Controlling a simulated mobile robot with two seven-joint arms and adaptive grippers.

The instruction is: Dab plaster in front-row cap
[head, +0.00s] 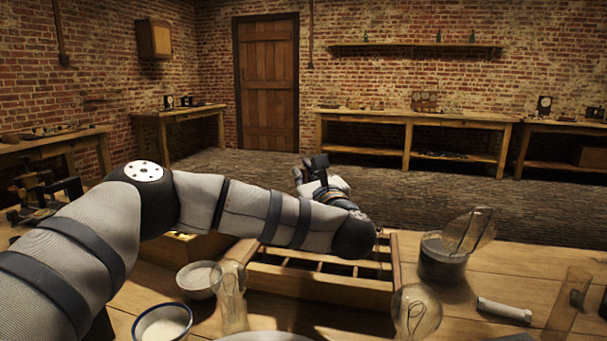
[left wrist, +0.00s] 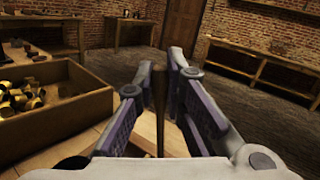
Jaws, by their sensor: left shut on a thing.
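My left gripper (head: 312,170) is raised above the far side of the divided wooden crate (head: 325,287), with my left arm across the crate's back. In the left wrist view its purple-padded fingers (left wrist: 158,85) are shut on a thin brown stick (left wrist: 160,110). The stick's lower end is hidden. A white bowl (head: 199,292) of pale material and a blue-rimmed bowl (head: 162,333) with white content stand in front of the arm. My arm largely hides this box in the head view. My right gripper is not seen.
A dark pot (head: 443,262) with tilted glass, a white cylinder (head: 504,310) and a glass tube (head: 568,303) are to the right. Bare tabletop (head: 530,268) lies between them.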

